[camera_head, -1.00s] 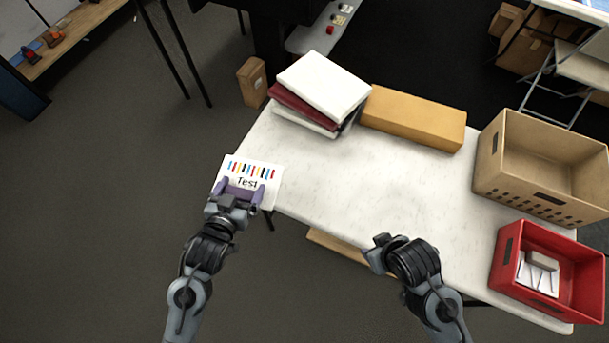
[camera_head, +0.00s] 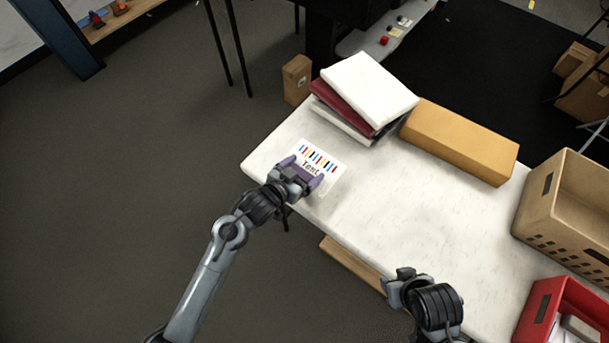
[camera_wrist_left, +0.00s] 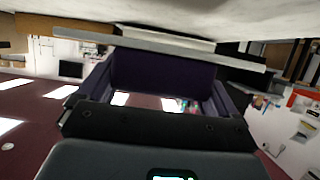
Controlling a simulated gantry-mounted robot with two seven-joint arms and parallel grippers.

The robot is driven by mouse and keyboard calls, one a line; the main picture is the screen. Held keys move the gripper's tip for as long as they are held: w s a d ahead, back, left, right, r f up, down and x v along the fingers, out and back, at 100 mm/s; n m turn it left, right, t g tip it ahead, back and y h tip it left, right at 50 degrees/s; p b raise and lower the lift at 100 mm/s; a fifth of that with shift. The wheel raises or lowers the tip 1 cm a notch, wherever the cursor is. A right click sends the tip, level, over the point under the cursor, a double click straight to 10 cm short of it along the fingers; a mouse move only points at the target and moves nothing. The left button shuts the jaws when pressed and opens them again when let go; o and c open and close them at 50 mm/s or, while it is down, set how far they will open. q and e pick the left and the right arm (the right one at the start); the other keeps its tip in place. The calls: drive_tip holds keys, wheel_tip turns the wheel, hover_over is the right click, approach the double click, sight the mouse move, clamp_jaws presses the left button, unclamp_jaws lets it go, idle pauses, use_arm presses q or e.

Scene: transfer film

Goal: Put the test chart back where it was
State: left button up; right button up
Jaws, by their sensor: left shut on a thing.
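The test chart (camera_head: 319,157) is a white card with coloured bars and the word "Test". My left gripper (camera_head: 302,174) has purple fingers and is shut on the chart's near edge. The chart is over the left end of the white table (camera_head: 390,215); I cannot tell whether it touches the tabletop.
A stack of white and dark red binders (camera_head: 368,88) stands at the table's back left, beyond the chart. A yellow-brown box (camera_head: 460,140) lies beside it. A beige crate (camera_head: 570,205) and a red crate (camera_head: 545,310) stand at the right. The table's middle is clear.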

use_arm(q)
drive_tip(key=shift+w+d+f, duration=0.2)
drive_tip(key=shift+w+f, duration=0.25)
drive_tip(key=shift+w, duration=0.35)
drive_tip(key=shift+f+b, duration=0.75)
drive_tip(key=shift+f, duration=1.25)
drive_tip(key=o, duration=0.8)
drive_tip(key=shift+f, duration=0.15)
